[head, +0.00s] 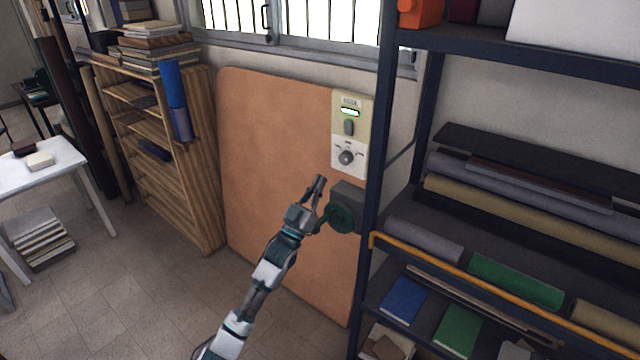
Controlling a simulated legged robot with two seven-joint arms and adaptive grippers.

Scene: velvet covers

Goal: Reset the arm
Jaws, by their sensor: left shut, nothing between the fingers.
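My left arm reaches up from the bottom of the head view. Its gripper (317,187) is shut and empty, in front of the orange-brown board (270,150). It is just left of a dark grey box (348,194) with a round green part (341,217). The gripper overlaps the left side of the green part in the picture; I cannot tell whether they touch. Above the box is a pale panel (349,130) with a lit green display, a switch and a round knob (347,157). My right gripper is not in view.
A dark metal rack (500,225) with rolls and coloured folded pieces stands close on the right. A wooden shelf (205,170) with stacked boards is on the left. A white table (65,158) stands at the far left. The tiled floor (130,290) at lower left is clear.

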